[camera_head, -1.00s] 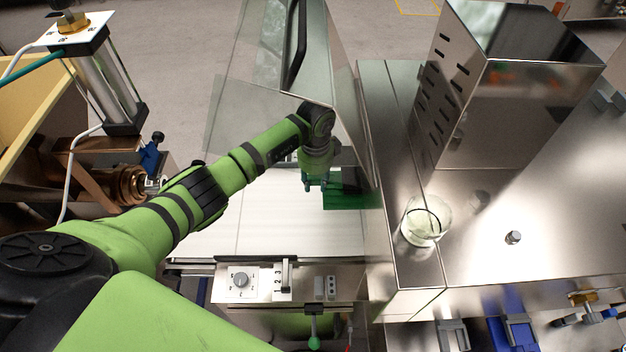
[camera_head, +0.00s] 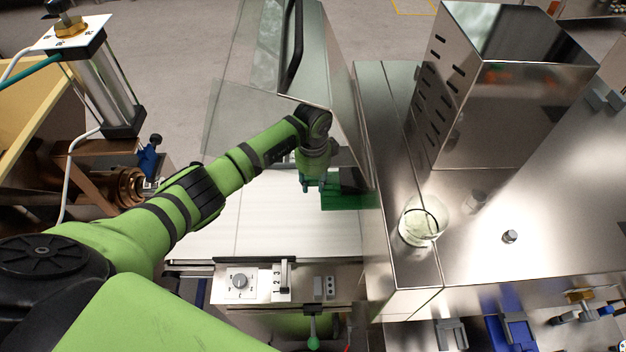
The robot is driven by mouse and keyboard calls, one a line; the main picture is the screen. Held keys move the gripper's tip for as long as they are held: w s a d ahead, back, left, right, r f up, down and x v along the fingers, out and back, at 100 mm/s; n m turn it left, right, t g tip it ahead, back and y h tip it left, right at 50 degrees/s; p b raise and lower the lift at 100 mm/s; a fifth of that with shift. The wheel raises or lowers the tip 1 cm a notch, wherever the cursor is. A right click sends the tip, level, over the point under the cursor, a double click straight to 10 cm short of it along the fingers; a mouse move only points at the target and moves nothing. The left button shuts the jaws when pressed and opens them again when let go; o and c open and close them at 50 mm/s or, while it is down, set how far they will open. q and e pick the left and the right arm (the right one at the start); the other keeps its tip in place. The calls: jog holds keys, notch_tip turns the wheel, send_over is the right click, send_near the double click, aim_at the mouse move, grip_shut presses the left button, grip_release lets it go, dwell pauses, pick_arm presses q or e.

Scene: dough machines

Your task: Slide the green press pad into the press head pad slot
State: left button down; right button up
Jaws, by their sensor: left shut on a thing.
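The green press pad (camera_head: 345,201) is a dark green block at the right side of the white belt surface, partly behind clear guard panels. My left gripper (camera_head: 316,184) reaches in from the left and is at the pad's left end, shut on it. The fingers are small and partly hidden by the wrist, so the exact grip is unclear. The press head pad slot cannot be made out. My right gripper is not in view.
A metal counter with a glass beaker (camera_head: 424,222) and a slotted steel box (camera_head: 490,110) stands right. A press cylinder (camera_head: 105,90) stands left.

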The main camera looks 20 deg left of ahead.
pick_arm(q)
jog(key=shift+w+d, duration=0.15)
jog(key=shift+d, duration=0.1)
jog(key=shift+w+d, duration=0.1)
jog(key=shift+d, duration=0.15)
dwell(0.9)
jog(key=shift+w+d+f, duration=0.1)
jog(key=shift+d, duration=0.05)
jog(key=shift+w+d+b, duration=0.15)
jog(key=shift+d+b, duration=0.15)
dwell(0.3)
jog(key=c, duration=0.8)
grip_release()
jog(key=shift+c, duration=0.2)
